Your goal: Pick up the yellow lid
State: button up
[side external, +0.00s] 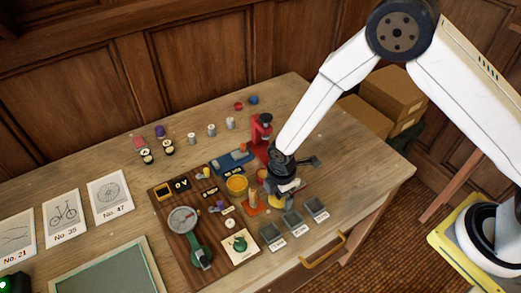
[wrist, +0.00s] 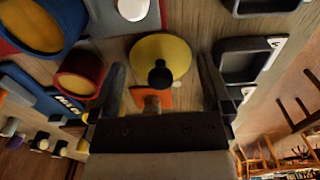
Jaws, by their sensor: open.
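The yellow lid (wrist: 176,47) is a round disc with a black knob (wrist: 160,74) in the wrist view. It lies between and just beyond the fingertips of my gripper (wrist: 161,66), which is open with nothing held. In the side external view, a yellow patch of the lid (side external: 275,202) shows directly below my gripper (side external: 284,190), which hides part of it. I cannot tell how much height lies between the fingers and the lid.
An orange piece with a brown knob (wrist: 152,103) sits close by the lid. A red pot (wrist: 80,76) stands near the left finger. Small grey trays (side external: 293,220) lie to the right. A dark wooden board (side external: 165,203) with a gauge is at left.

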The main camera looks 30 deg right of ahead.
grip_shut()
jog(key=shift+s+d, duration=0.1)
jog(key=shift+s, duration=0.05)
jog(key=shift+r, duration=0.75)
jog(key=s+d+r, duration=0.2)
jog(key=s+r, duration=0.3)
jog(key=s, duration=0.1)
jog(key=s+d+r, duration=0.2)
jog(key=s+r, duration=0.4)
jog(key=s, duration=0.1)
jog(key=shift+d+r, duration=0.25)
jog(key=shift+w, duration=0.15)
jog(key=w+a+f, duration=0.1)
jog(key=w+a, duration=0.5)
jog(key=w, duration=0.5)
jog(key=w+a+f, duration=0.1)
jog(key=w+a, duration=0.5)
jog(key=w, duration=0.5)
jog(key=shift+a+f, duration=0.15)
jog(key=shift+f, duration=0.25)
